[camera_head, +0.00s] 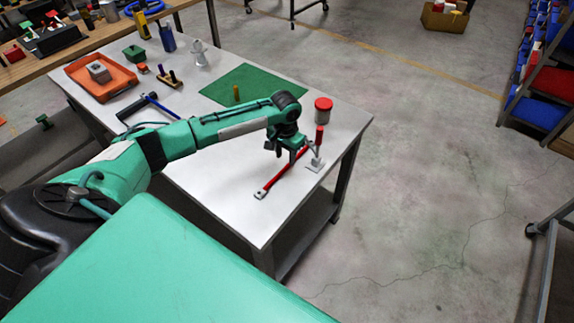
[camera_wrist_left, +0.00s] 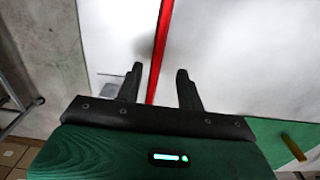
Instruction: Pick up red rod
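The long red rod (camera_head: 274,182) lies slantwise on the white table, with a light grey end piece at its near end. My left gripper (camera_head: 293,154) is above its far part, pointing down. In the left wrist view the rod (camera_wrist_left: 161,35) runs through the gap between the two dark fingers of the gripper (camera_wrist_left: 160,74). The fingers are apart, with space on both sides of the rod. I cannot tell how far below the fingertips it lies. The gripper partly hides the rod's far part in the head view. My right gripper is not in view.
A red-topped cylinder (camera_head: 323,104) and a small grey bracket (camera_head: 316,164) are close to the gripper, near the table's right edge. An orange tray (camera_head: 75,72) is at far left. The front tabletop is clear.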

